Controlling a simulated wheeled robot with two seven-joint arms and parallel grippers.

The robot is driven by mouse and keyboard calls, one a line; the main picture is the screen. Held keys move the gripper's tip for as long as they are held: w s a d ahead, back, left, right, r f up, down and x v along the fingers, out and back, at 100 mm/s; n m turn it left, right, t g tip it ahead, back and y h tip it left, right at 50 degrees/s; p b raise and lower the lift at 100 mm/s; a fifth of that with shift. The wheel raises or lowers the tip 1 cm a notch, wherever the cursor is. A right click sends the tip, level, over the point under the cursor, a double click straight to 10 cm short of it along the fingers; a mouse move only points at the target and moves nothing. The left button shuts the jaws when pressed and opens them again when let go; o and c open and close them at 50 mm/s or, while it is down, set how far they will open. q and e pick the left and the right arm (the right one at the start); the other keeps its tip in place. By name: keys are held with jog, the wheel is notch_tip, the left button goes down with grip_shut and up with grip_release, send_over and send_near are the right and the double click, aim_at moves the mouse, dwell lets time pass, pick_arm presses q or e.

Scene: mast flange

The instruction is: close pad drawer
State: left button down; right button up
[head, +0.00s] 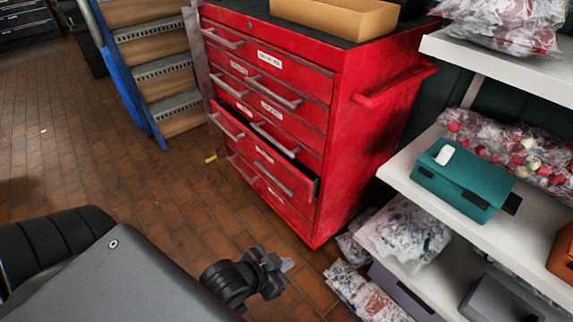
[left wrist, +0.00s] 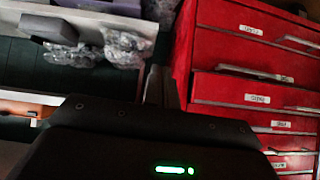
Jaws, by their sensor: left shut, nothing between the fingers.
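The red tool cabinet (head: 345,110) stands in the upper middle of the head view, with several labelled drawers. One lower drawer (head: 290,180) stands out from the cabinet front, with a dark gap along its top edge; the other drawers look flush. I cannot read its label clearly. My left gripper (head: 282,266) is shut and empty, low in front of the cabinet and apart from the drawer. In the left wrist view its fingers (left wrist: 160,86) point toward the cabinet's edge, and the drawer fronts (left wrist: 228,91) show at the right. My right gripper is not in view.
White shelves (head: 408,185) with bags and a teal box (head: 462,180) stand close to the cabinet's right. An open cardboard box (head: 335,18) sits on the cabinet. Steps with a blue side rail (head: 130,85) stand at the left. The brick floor (head: 120,175) before the cabinet is clear.

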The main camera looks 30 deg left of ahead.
pick_arm(q)
jog(key=w+a+f+m+t, duration=0.1)
jog(key=w+a+f+m, duration=0.1)
jog(key=w+a, duration=0.15)
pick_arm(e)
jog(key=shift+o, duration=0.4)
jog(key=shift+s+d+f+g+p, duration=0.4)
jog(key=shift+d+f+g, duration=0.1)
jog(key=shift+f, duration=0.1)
pick_arm(q)
jog(key=m+t+h+p, duration=0.3)
jog(key=m+t, duration=0.4)
jog(key=m, duration=0.9)
send_near(280, 160)
jog(key=b+x, duration=0.2)
jog(key=x, duration=0.3)
jog(key=shift+w+d, duration=0.1)
jog(key=shift+w, duration=0.25)
jog(key=shift+w+d, duration=0.2)
jog(key=shift+w, duration=0.35)
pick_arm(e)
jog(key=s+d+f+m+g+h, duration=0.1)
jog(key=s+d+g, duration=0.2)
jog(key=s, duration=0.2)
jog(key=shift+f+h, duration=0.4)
pick_arm(q)
jog(key=shift+n+y, duration=0.3)
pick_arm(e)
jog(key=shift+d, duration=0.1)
